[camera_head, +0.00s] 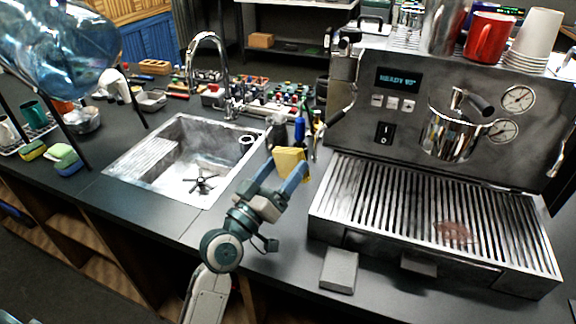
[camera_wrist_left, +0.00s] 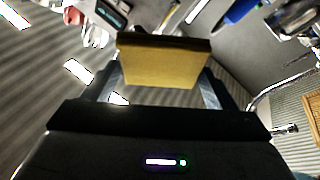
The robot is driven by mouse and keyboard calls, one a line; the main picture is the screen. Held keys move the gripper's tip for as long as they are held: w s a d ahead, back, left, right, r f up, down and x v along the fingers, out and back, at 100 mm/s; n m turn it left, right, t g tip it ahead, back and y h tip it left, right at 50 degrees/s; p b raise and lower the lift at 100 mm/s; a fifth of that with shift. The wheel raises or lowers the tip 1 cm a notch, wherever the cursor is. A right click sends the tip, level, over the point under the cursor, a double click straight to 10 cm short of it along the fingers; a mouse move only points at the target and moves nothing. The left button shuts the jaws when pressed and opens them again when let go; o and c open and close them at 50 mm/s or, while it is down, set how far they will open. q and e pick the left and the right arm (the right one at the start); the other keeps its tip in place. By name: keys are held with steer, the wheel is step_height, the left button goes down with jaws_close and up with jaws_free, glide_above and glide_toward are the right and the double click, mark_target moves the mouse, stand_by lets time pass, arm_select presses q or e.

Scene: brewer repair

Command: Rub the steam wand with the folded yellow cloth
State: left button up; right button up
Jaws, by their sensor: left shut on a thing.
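The folded yellow cloth (camera_head: 290,163) is held between the fingers of my left gripper (camera_head: 283,171), which is shut on it above the counter between sink and machine. In the left wrist view the cloth (camera_wrist_left: 163,66) spans the fingers as a yellow block with a dark upper edge. The steam wand (camera_head: 341,111) hangs at the left side of the coffee machine (camera_head: 370,140), slanting down to the left. The cloth is left of and lower than the wand, and a gap shows between them in the head view. My right gripper is out of view.
The sink (camera_head: 150,160) with its faucet (camera_head: 207,45) lies left of my gripper. Slim tools, one blue-handled (camera_head: 299,130), stand behind the cloth. The slatted drip tray (camera_head: 400,200) is to the right. A grey block (camera_head: 339,270) lies at the counter's front.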

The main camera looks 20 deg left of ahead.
arm_select(q)
steer(key=shift+s, duration=0.1)
steer(key=shift+s+a, duration=0.4)
steer(key=shift+s, duration=0.25)
steer(key=shift+s+a, duration=0.35)
steer(key=shift+s, duration=0.25)
